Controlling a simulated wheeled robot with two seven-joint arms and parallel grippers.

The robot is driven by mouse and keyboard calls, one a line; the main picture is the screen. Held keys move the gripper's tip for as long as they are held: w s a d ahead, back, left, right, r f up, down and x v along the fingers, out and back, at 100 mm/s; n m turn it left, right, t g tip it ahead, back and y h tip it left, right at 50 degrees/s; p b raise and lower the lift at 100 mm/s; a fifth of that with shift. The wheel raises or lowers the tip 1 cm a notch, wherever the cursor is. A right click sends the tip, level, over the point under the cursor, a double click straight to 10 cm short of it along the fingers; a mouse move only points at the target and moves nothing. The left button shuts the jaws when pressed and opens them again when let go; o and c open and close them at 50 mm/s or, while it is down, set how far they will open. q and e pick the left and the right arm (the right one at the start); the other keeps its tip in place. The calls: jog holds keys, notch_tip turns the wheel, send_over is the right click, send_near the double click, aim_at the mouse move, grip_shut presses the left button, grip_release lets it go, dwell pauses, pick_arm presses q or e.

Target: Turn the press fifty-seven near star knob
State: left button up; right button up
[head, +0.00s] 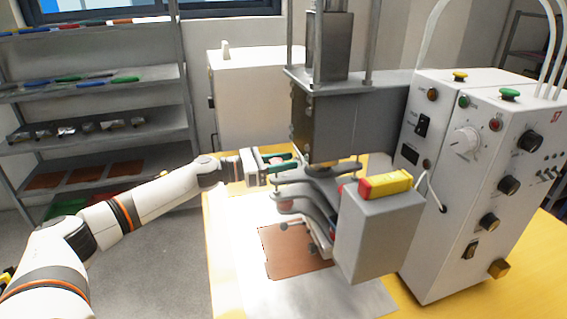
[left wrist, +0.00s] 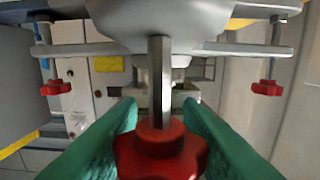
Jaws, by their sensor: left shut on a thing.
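In the left wrist view a red star knob (left wrist: 160,153) sits on a grey stem below the press. The green fingers of my left gripper (head: 284,160) lie on both sides of this knob and are shut on it. In the head view this gripper is at the left side of the press (head: 350,122), under its grey head. The held knob cannot be made out there. Two more red star knobs hang farther off in the left wrist view, one at the left (left wrist: 57,88) and one at the right (left wrist: 266,88). My right gripper is not in view.
A yellow table (head: 228,290) carries the press and a copper-coloured plate (head: 290,255). A white control box (head: 445,200) with dials and buttons stands at the right. A grey box (head: 375,230) with a red and yellow block juts forward. Shelves (head: 95,105) stand at the left.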

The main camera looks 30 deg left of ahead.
pick_arm(q)
jog(key=n+t+y, duration=0.1)
jog(key=n+y, duration=0.1)
jog(key=shift+t+y, duration=0.3)
jog(key=shift+t, duration=0.1)
jog(key=shift+w+a+r+n+t+y+p, duration=0.15)
jog(key=shift+n+t+y, duration=0.2)
jog(key=shift+y, duration=0.2)
jog(key=shift+s+r+n+t+y+p, duration=0.15)
jog(key=shift+n+t+y, duration=0.1)
jog(key=shift+n+y, duration=0.25)
jog(key=n+y+p, duration=0.2)
jog(key=y, duration=0.1)
jog(key=n+t+y+p, duration=0.1)
jog(key=n+y+p, duration=0.1)
jog(key=y+p, duration=0.1)
jog(key=a+n+y+p, duration=0.1)
jog(key=n+y+p, duration=0.1)
jog(key=y, duration=0.1)
jog(key=shift+w, duration=0.25)
jog(key=shift+a+f+n+y+p, duration=0.15)
jog(key=shift+n+y+p, duration=0.6)
jog(key=shift+y+p, duration=0.45)
jog(key=shift+y, duration=0.35)
jog(key=o, duration=1)
jog(key=shift+f, duration=0.1)
jog(key=shift+c, duration=0.2)
jog(key=shift+s, duration=0.1)
